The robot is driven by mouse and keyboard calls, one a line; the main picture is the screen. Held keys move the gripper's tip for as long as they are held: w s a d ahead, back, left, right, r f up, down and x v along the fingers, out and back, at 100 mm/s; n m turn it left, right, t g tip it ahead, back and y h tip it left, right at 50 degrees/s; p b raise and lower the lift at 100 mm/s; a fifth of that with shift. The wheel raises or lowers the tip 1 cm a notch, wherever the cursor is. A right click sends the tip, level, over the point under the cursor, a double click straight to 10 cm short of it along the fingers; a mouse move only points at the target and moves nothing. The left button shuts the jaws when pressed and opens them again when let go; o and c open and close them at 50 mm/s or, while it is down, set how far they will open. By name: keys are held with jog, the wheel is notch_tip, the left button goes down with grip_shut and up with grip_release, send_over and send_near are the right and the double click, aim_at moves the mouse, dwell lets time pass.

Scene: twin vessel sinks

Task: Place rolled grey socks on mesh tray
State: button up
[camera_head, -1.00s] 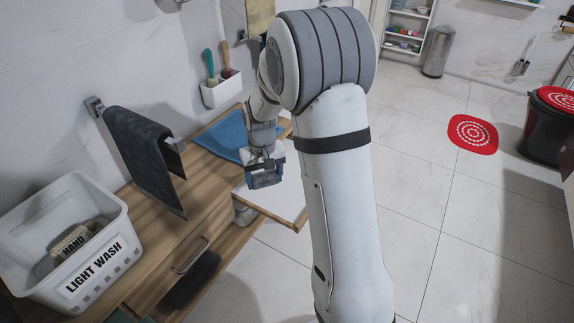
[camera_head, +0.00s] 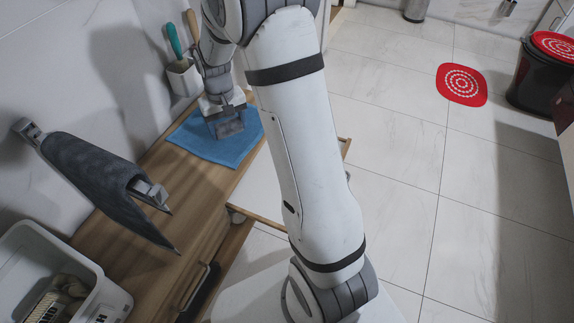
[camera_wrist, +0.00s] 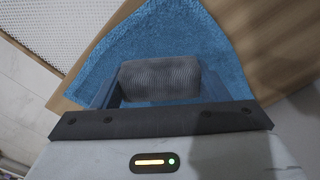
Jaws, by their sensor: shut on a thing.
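The rolled grey socks (camera_wrist: 160,79) show in the wrist view as a ribbed grey roll between the blue fingers of my gripper (camera_wrist: 159,92). My gripper is shut on them. In the head view my gripper (camera_head: 229,124) is over the blue cloth (camera_head: 202,144) on the wooden counter; I cannot tell whether the socks touch the cloth. The white mesh tray (camera_wrist: 68,28) shows at the upper left of the wrist view, beyond the counter edge. In the head view its pale surface (camera_head: 273,183) is beside the counter, partly hidden by my arm.
A grey towel hangs on a wall rack (camera_head: 95,180) at the left. A white bin (camera_head: 45,262) with brushes stands on the counter at the lower left. A white cup (camera_head: 183,77) with handled tools is near the wall. Open floor lies at the right.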

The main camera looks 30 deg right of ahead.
jog(key=shift+d, duration=0.25)
jog(key=s+d+m+b, duration=0.4)
jog(key=s+d+m, duration=0.6)
jog(key=d, duration=0.1)
jog(key=shift+m, duration=0.3)
jog(key=f, duration=0.2)
jog(key=f+b, duration=0.1)
jog(key=f, duration=0.2)
jog(key=shift+s+d+f+b, duration=0.35)
jog(key=shift+d+f, duration=0.05)
jog(key=shift+f+b, duration=0.6)
jog(key=shift+f, duration=1.7)
jog(key=shift+f, duration=0.1)
jog(key=o, duration=0.9)
jog(key=shift+o, duration=0.2)
